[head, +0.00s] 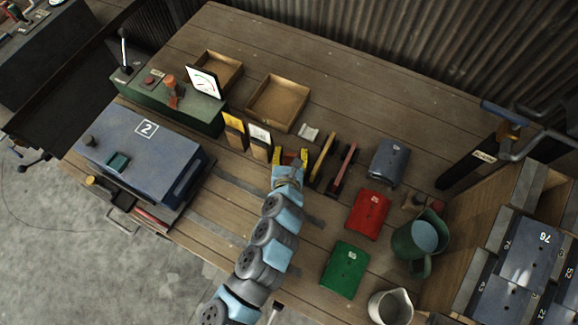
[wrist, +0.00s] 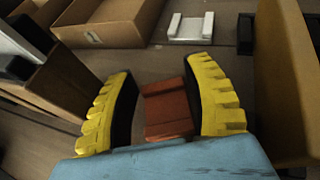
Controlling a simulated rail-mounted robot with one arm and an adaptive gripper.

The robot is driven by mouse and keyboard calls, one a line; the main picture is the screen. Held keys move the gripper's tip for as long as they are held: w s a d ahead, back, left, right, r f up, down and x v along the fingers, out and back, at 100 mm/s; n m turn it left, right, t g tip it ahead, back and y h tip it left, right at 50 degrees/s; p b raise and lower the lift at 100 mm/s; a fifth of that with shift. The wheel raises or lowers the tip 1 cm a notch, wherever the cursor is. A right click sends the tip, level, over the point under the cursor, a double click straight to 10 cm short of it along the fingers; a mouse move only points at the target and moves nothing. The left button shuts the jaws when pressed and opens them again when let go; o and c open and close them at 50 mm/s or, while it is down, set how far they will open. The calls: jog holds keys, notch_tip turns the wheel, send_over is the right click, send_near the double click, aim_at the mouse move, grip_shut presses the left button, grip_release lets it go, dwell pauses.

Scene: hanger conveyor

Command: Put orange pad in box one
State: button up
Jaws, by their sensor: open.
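The orange pad (wrist: 168,110) is a small reddish-orange block in the wrist view, between my gripper's two yellow fingers. My gripper (wrist: 162,105) is open around it; a gap shows on the pad's left, and its right side is close to the right finger. In the head view my gripper (head: 290,158) is low over the table's middle, and I cannot make out the pad there. A blue-grey box marked 2 (head: 180,165) stands at the left.
Upright holders (head: 258,142) stand left of my gripper and slats (head: 322,157) right. Open trays (head: 262,118) and a white piece (head: 308,132) lie behind. Red (head: 368,213), green (head: 344,270) and blue (head: 390,160) cases and a green jug (head: 405,244) stand at right.

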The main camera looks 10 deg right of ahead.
jog(key=p+v, duration=0.3)
jog(key=v, duration=0.8)
jog(key=shift+s+r+p, duration=0.1)
jog(key=shift+r+p, duration=0.05)
jog(key=shift+p, duration=0.15)
jog(key=o, duration=0.7)
jog(key=shift+s, duration=0.15)
jog(key=shift+c, duration=0.2)
